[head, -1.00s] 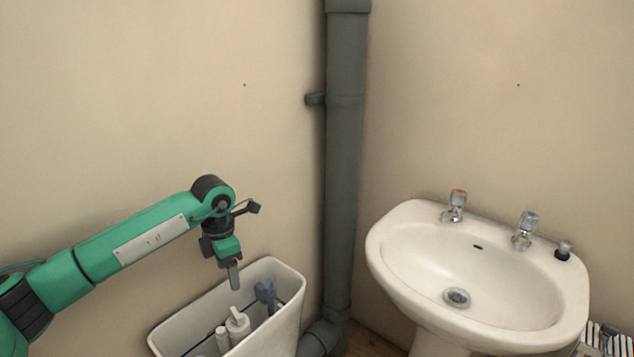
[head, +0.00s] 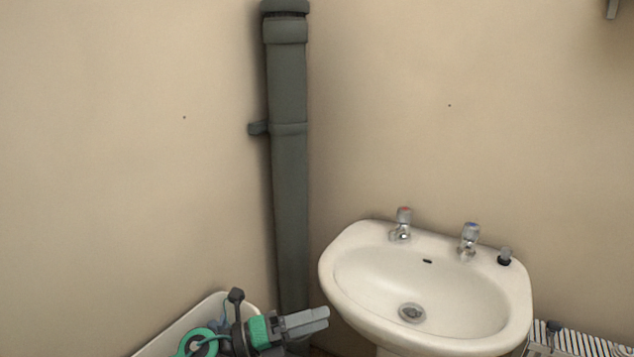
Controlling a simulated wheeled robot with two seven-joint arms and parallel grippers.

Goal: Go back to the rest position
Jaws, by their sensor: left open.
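My left gripper (head: 322,318) is low in the head view, in front of the open cistern (head: 180,331) and left of the sink. Its grey fingers point right, toward the foot of the grey pipe, and hold nothing that I can see. The gripper and wrist hide most of the cistern and its inner parts. My right gripper is not in view.
The white sink (head: 345,246) with two taps (head: 403,224) stands close to the right of the fingers. A grey vertical pipe (head: 288,170) runs up the corner behind. A striped item (head: 580,343) lies at the lower right.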

